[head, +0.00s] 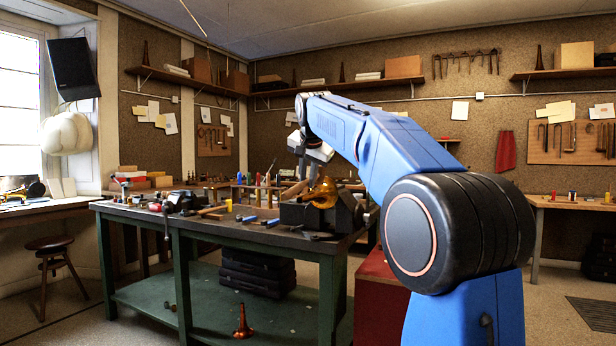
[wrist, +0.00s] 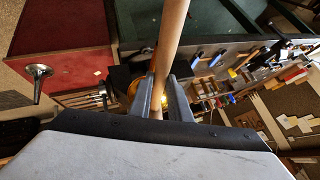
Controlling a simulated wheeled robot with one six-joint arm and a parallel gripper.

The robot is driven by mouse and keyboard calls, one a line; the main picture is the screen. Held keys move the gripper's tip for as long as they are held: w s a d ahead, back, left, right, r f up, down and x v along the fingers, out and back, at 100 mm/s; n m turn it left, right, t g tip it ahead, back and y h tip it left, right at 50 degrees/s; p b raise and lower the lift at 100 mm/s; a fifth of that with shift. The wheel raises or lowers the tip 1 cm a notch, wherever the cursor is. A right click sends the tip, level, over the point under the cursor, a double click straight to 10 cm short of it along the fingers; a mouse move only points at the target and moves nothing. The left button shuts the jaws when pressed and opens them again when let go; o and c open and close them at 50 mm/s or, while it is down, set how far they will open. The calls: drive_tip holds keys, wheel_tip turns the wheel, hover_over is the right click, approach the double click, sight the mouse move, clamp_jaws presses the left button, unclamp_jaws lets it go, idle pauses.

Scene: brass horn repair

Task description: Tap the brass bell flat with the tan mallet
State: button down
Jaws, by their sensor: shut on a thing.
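My gripper (wrist: 158,92) is shut on a tan wooden handle, which I take to be the mallet's handle (wrist: 170,42). The handle runs out past the top edge of the wrist view, so I cannot make out the mallet head there. The brass bell (head: 324,191) lies on a dark block at the right end of the workbench. In the wrist view the yellow brass (wrist: 135,88) shows behind my fingers, partly hidden. In the head view my gripper (head: 301,172) is just left of and above the bell, small and partly hidden; I cannot tell whether anything touches the bell.
The dark-topped green workbench (head: 110,208) carries hand tools, bottles and a vise (head: 185,201) toward its left. A red cabinet (head: 378,300) stands beside its right end. A stool (head: 56,250) is at the left. A small brass horn (head: 242,322) stands on the lower shelf.

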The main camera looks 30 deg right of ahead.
drive_tip(key=f, duration=0.1)
drive_tip(key=w+f, duration=0.1)
drive_tip(key=shift+f, duration=0.35)
drive_tip(key=shift+r, duration=0.1)
drive_tip(key=shift+s+r, duration=0.1)
drive_tip(key=shift+s+r, duration=0.25)
drive_tip(key=shift+r, duration=0.4)
drive_tip(key=shift+s+r, duration=0.2)
drive_tip(key=shift+r, duration=0.55)
drive_tip(key=shift+r, duration=0.25)
drive_tip(key=shift+s, duration=0.1)
drive_tip(key=shift+f, duration=0.15)
